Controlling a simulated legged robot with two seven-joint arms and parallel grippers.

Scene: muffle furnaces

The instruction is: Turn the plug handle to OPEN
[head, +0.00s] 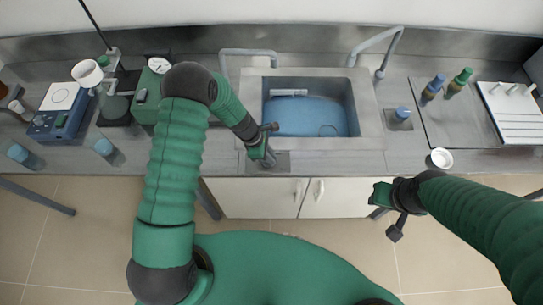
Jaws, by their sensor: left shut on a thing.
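The sink (372,115) is set into the grey counter, with a blue basin floor. My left gripper (268,150) is at the sink's front left corner, over a small grey plate (283,161) on the counter's front edge. It is shut on what seems to be the plug handle, which is mostly hidden by the gripper. No OPEN marking can be read, so the handle's angle cannot be told. My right gripper (390,214) hangs over the floor in front of the counter, right of the sink, away from the plate.
Taps (378,45) stand behind the sink. Blue- and green-capped bottles (457,82), a white rack (515,112) and a small white dish (441,158) are at right. A blue stirrer (58,119) and a green gauge box (148,98) are at left. White cabinets (335,197) stand below.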

